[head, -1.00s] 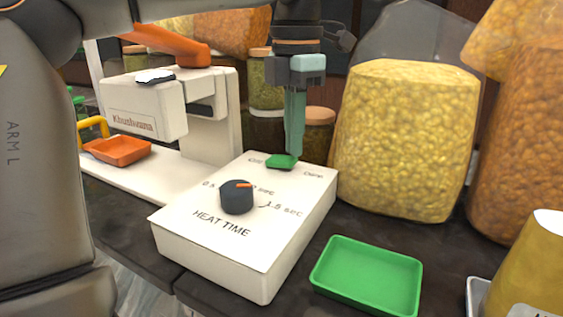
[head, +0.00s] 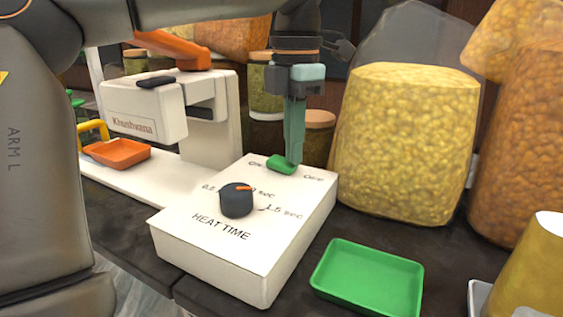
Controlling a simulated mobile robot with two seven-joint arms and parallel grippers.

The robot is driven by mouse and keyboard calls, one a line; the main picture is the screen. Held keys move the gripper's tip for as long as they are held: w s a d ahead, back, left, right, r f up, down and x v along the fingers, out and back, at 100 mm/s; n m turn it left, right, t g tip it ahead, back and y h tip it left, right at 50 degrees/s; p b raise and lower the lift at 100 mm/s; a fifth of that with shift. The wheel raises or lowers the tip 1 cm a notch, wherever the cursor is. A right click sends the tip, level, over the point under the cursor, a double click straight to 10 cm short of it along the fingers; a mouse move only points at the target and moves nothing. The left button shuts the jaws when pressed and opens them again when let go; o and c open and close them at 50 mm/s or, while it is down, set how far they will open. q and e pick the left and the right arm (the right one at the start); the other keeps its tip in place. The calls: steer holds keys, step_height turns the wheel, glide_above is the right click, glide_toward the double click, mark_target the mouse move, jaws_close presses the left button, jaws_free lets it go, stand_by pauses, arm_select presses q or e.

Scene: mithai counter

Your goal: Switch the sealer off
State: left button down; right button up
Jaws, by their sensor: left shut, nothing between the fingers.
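The sealer (head: 205,118) is a white machine marked Khushwana with an orange lever (head: 165,44). Its white control box (head: 225,240) stands in front, with a dark HEAT TIME knob (head: 236,202) whose orange mark points to the upper right. A green rocker switch (head: 279,163) sits at the box's far end, between the On label on its left and the Off label on its right. My left gripper (head: 294,160) is shut and empty, pointing down, its tips at the switch's right, Off-side end. They appear to touch it. My right gripper is not in view.
An empty green tray (head: 322,286) lies right of the box. A large bag of yellow snack (head: 405,140) stands behind it, close to my left gripper. Jars (head: 317,135) stand behind the switch. An orange tray (head: 120,163) lies at the sealer's left.

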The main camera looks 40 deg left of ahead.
arm_select(q)
step_height(320, 180, up, 3)
steer(key=shift+f+p, duration=0.2)
steer(key=shift+p, duration=0.9)
steer(key=shift+r, duration=0.85)
step_height(320, 180, up, 2)
steer(key=shift+r, duration=0.2)
